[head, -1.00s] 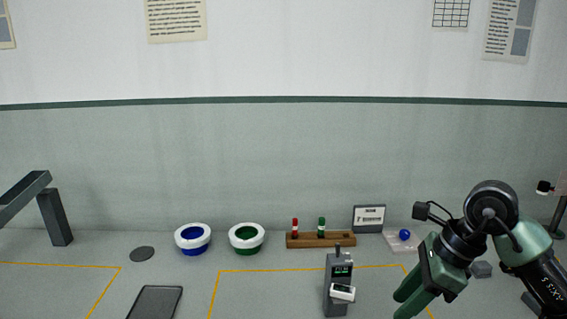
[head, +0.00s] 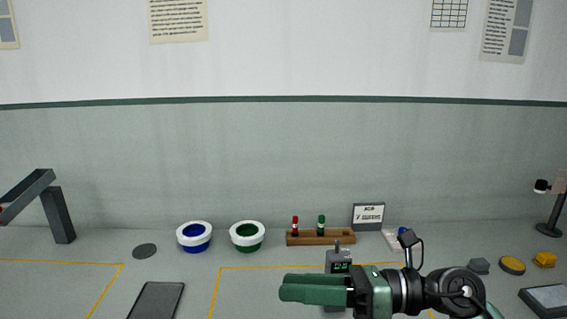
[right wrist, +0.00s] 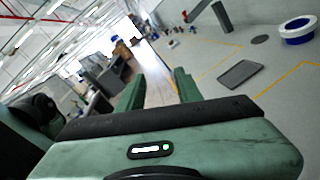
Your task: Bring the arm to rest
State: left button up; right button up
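My right gripper (head: 283,288) is low in the middle of the head view, its green fingers pointing left. It holds nothing that I can see. In the right wrist view its two fingers (right wrist: 158,76) stand apart with a clear gap between them. In the head view the gripper and arm cover the lower part of the grey device with a small display (head: 338,262). My left gripper is not in view.
White-rimmed blue (head: 194,237) and green (head: 247,237) bowls stand at the back. Right of them are a wooden rack (head: 333,238) with red and green spindles and a small sign (head: 368,216). A dark tray (head: 156,302) lies front left; a grey stand (head: 58,215) is further left.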

jog(key=w+d+r+m+t+h, duration=0.2)
jog(key=w+d+m+t, duration=0.15)
jog(key=m+t, duration=0.65)
jog(key=w+d+r+m+t+h, duration=0.1)
jog(key=w+d+r+m+t, duration=0.3)
jog(key=m+t, duration=0.6)
jog(key=s+d+f+m+g+h, duration=0.25)
jog(key=d+f+m+h, duration=0.35)
jog(key=f+m+h, duration=0.35)
jog(key=s+d+f+m+g+h, duration=0.1)
jog(key=d+f+m+g+h, duration=0.4)
jog(key=f+m, duration=0.65)
jog(key=s+f+m+g, duration=0.5)
jog(key=s+f+g, duration=0.6)
jog(key=s+f, duration=1.1)
jog(key=s+f+g, duration=0.1)
jog(key=s+f, duration=0.1)
jog(key=f, duration=1.1)
jog(key=s+f+g, duration=0.1)
jog(key=s+f, duration=0.1)
jog(key=f, duration=1)
jog(key=s+d+f+n, duration=0.1)
jog(key=s+d+f, duration=0.1)
jog(key=s+f, duration=1.3)
jog(key=shift+s+d+f+g, duration=0.2)
jog(key=shift+s+g, duration=0.15)
jog(key=shift+s, duration=0.3)
